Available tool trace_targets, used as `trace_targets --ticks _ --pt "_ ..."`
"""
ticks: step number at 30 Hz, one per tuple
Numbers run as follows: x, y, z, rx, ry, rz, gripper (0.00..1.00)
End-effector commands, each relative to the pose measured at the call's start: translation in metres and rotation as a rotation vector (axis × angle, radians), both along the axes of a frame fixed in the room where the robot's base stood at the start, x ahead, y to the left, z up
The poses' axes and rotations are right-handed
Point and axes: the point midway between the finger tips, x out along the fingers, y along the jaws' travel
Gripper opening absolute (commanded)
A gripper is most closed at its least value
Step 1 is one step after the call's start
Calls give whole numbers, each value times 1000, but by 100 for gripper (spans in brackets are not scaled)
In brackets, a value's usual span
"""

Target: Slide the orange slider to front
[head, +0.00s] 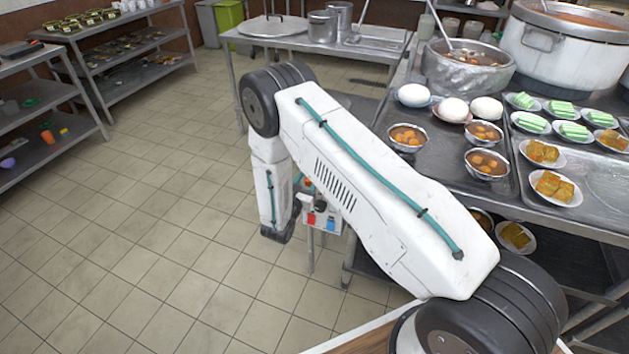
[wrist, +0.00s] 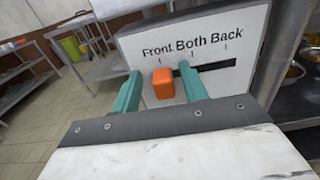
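The orange slider (wrist: 163,84) sits at the left end of a dark slot (wrist: 217,66) in a pale panel (wrist: 150,42), in the wrist view. The panel is marked Front, Both and Back from left to right, and the slider is below the Front mark. My gripper (wrist: 159,69) is open, with one teal finger on each side of the slider. Gaps show between the slider and both fingers, the wider one on the right. In the head view, my arm hides much of the gripper, and a small white box (head: 322,219) with red and blue parts shows beside it.
A metal counter (head: 448,178) with bowls, plates and large pots (head: 560,50) stands at the right. A steel table (head: 260,41) is behind the arm. Shelves (head: 90,25) stand at the left. The tiled floor (head: 130,230) at left is clear.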

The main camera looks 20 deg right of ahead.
Motion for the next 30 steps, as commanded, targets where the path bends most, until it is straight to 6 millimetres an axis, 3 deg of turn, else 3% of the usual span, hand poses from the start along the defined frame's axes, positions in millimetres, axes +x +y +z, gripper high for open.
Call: trace_targets --ticks 8,20,30 --pt "-6 11 0 -1 1 7 44" --pt "-49 52 0 -1 1 4 44" --pt "-56 56 0 0 0 0 44"
